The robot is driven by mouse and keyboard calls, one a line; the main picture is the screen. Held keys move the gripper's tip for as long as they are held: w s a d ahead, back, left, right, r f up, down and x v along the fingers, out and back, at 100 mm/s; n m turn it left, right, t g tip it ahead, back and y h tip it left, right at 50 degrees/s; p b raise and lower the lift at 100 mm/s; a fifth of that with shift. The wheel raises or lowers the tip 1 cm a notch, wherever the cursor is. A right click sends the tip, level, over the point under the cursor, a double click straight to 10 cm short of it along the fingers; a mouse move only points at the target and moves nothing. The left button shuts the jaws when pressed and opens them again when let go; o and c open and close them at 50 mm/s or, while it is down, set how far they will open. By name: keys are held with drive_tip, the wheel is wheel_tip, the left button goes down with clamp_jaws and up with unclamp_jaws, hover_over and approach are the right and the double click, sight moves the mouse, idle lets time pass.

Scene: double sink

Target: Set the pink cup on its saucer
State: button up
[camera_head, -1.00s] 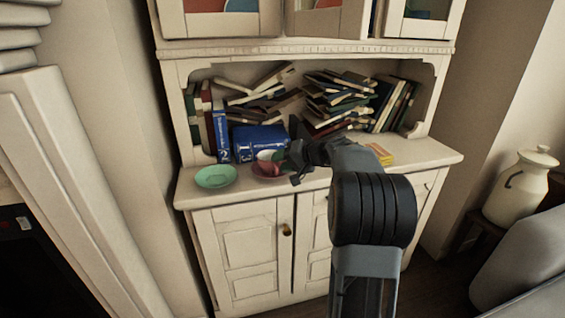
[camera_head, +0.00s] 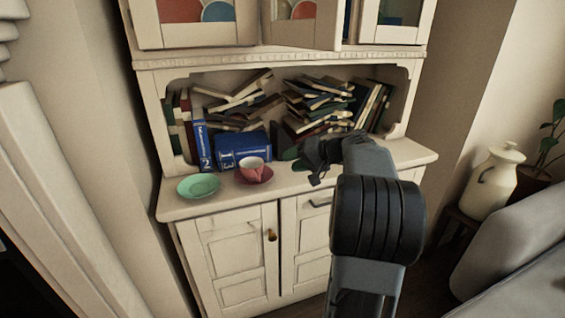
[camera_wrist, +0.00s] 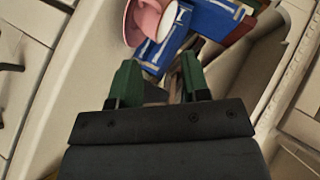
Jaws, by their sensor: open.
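The pink cup (camera_head: 248,173) stands on the dark pink saucer (camera_head: 265,181) on the cabinet's counter and looks upright. In the wrist view the cup (camera_wrist: 147,19) shows with its pale rim to the right, against the saucer (camera_wrist: 128,28) at the top. My gripper (camera_head: 302,164) is to the right of the cup, apart from it. In the wrist view its green fingers (camera_wrist: 160,75) are spread with nothing between them. The cup's contact with the saucer is too small to judge exactly.
A green dish (camera_head: 198,186) stands left of the saucer. A blue book box (camera_head: 240,147) stands right behind the cup. Several books (camera_head: 320,105) are piled in the shelf niche. The counter's right part (camera_head: 405,153) is clear.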

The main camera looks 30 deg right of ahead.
drive_tip(key=s+a+f+n+g+h, duration=0.1)
drive_tip(key=s+a+f+g, duration=0.2)
drive_tip(key=a, duration=0.4)
drive_tip(key=s+a+f+n+g+h, duration=0.1)
drive_tip(key=s+a+f+g, duration=0.15)
drive_tip(key=a, duration=0.35)
drive_tip(key=s+a+f+n+g+h, duration=0.1)
drive_tip(key=s+a+f+n+h, duration=0.2)
drive_tip(key=s, duration=1.1)
drive_tip(key=a+f+h, duration=0.3)
drive_tip(key=a+f, duration=0.1)
drive_tip(key=f, duration=0.1)
drive_tip(key=shift+a+n+g, duration=0.35)
drive_tip(key=shift+n, duration=0.05)
wheel_tip(320, 180, up, 24)
drive_tip(key=p, duration=2.2)
drive_tip(key=shift+a+f, duration=0.25)
